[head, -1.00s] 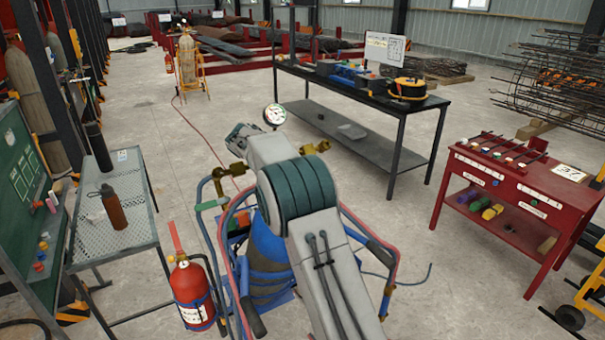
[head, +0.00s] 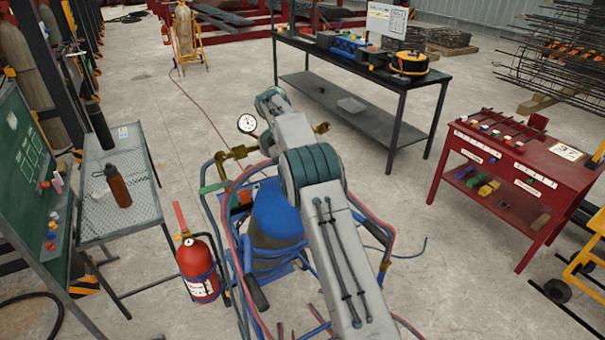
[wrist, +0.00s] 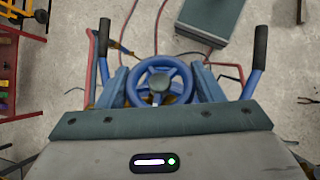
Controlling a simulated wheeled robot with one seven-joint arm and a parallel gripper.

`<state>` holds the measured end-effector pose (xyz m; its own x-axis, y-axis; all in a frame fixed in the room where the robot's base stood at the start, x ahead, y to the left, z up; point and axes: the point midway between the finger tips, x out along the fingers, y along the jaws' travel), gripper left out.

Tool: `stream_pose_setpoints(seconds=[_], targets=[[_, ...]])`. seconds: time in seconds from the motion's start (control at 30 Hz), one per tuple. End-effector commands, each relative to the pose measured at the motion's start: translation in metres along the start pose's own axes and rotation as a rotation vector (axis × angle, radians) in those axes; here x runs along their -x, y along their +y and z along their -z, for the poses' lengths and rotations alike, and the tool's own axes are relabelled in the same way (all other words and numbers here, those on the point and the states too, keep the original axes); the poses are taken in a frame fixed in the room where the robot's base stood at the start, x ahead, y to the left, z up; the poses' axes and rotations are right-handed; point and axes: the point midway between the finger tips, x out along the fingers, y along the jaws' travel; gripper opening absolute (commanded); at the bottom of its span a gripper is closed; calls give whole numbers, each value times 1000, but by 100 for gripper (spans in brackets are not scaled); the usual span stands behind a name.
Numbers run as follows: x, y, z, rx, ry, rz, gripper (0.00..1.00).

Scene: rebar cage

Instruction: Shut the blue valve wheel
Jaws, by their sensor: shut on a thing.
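The blue valve wheel (wrist: 158,72) is in the middle of the wrist view, a spoked ring around a dark hub. My gripper (wrist: 159,86) has one blue-grey finger at each side of the wheel, shut on its rim. In the head view my arm hides the wheel and my gripper. There, a blue-topped cylinder (head: 276,213) stands in a blue trolley frame behind my arm, with brass fittings (head: 238,153) and a round white gauge (head: 247,123) above it. How far the wheel is turned cannot be told.
Black trolley handles (wrist: 260,46) rise on both sides of the wheel. A mesh table (head: 117,215) stands at left, a black bench (head: 350,112) behind, a red tool table (head: 500,195) at right. Open floor lies between.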

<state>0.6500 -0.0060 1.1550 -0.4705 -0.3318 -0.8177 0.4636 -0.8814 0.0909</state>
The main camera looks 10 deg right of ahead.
Motion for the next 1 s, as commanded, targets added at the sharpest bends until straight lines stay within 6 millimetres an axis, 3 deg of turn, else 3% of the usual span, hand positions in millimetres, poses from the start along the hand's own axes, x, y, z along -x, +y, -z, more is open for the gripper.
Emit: stream_pose_setpoints(seconds=[0.47,0.5,0.53,1.0], targets=[[-4,-2,2,-2,-9,16,38],[-4,-1,2,-2,-9,15,72],[-4,-1,2,-2,-9,15,80],[9,0,-6,-4,-1,10,82]])
